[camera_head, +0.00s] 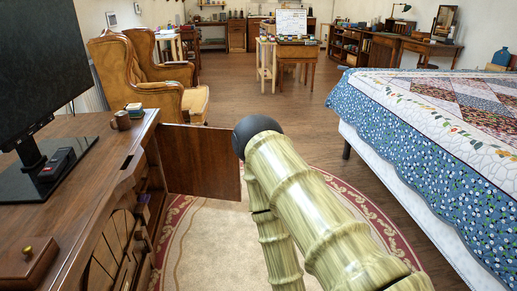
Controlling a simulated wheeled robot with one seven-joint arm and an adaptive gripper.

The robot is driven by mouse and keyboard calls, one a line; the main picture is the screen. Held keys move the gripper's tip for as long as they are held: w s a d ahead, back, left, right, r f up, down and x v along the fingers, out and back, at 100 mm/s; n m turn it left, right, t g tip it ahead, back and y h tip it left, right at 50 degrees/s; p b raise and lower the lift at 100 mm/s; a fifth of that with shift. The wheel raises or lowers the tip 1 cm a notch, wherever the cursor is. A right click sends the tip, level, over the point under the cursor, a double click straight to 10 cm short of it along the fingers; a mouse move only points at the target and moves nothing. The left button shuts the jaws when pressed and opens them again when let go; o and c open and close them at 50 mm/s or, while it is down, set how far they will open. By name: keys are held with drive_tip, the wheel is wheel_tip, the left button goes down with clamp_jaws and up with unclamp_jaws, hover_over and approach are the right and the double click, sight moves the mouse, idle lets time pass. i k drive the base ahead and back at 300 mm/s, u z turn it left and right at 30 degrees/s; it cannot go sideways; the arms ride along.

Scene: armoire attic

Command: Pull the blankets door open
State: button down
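A brown wooden door (203,162) stands swung out from the far end of the wooden cabinet (75,150) at the left. Its flat face is turned toward me, and no label shows on it. Beside it the cabinet's side opening (152,185) is dark, and I cannot make out its contents. My arm, with pale bamboo-like links and a dark round joint, rises from the bottom centre and overlaps the door's right edge. My gripper does not show; it may be hidden beyond the arm or door. I cannot tell whether anything touches the door.
A monitor (40,65), a small stack (134,110) and a mug (121,120) stand on the cabinet top. A red-bordered rug (205,245) lies below. A quilted bed (440,120) fills the right. Armchairs (150,80) stand behind the door.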

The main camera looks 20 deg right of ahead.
sight(197, 160)
drive_tip(key=z, duration=0.7)
drive_tip(key=i, duration=0.7)
drive_tip(key=u, duration=0.65)
